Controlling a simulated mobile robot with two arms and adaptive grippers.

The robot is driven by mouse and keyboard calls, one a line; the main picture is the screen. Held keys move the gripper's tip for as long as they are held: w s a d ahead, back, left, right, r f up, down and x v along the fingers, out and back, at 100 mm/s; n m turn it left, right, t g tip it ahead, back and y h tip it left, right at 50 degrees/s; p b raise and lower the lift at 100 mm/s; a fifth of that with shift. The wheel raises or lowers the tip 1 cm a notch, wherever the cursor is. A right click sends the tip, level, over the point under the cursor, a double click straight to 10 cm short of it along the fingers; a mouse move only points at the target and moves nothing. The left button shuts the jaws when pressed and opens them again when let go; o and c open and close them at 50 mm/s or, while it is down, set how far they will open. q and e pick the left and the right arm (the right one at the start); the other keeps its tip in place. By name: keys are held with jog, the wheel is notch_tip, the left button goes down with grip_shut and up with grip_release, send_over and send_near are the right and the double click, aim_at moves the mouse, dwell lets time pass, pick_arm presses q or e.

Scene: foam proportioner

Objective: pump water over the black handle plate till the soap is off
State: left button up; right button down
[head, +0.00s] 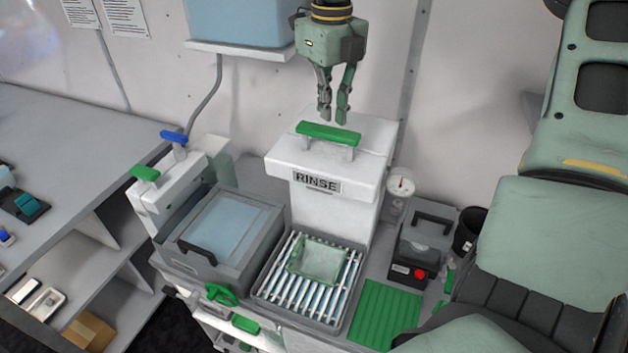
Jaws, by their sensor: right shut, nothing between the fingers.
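My right gripper (334,118) points down, shut and empty, just above the green handle (328,133) on the white RINSE pump (336,205); a small gap shows between them. Below the pump's front, a pale, see-through square plate or dish (320,261) with a greenish rim lies on the slatted rack (272,284). I cannot make out a black handle or soap on it. A black handle (196,250) sits at the front of the grey basin (245,212) left of the rack. My left gripper is out of view.
Left of the basin stand dispensers with a green handle (145,174) and a blue handle (174,138). Right of the rack are a green ribbed mat (386,313), a black device with a red button (414,262) and a dark cup (469,231). My own arm fills the right side.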

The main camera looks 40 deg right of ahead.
notch_tip(320, 180, up, 4)
jog(key=shift+p, duration=1.1)
jog(key=shift+r+p, duration=0.3)
jog(key=shift+r, duration=0.35)
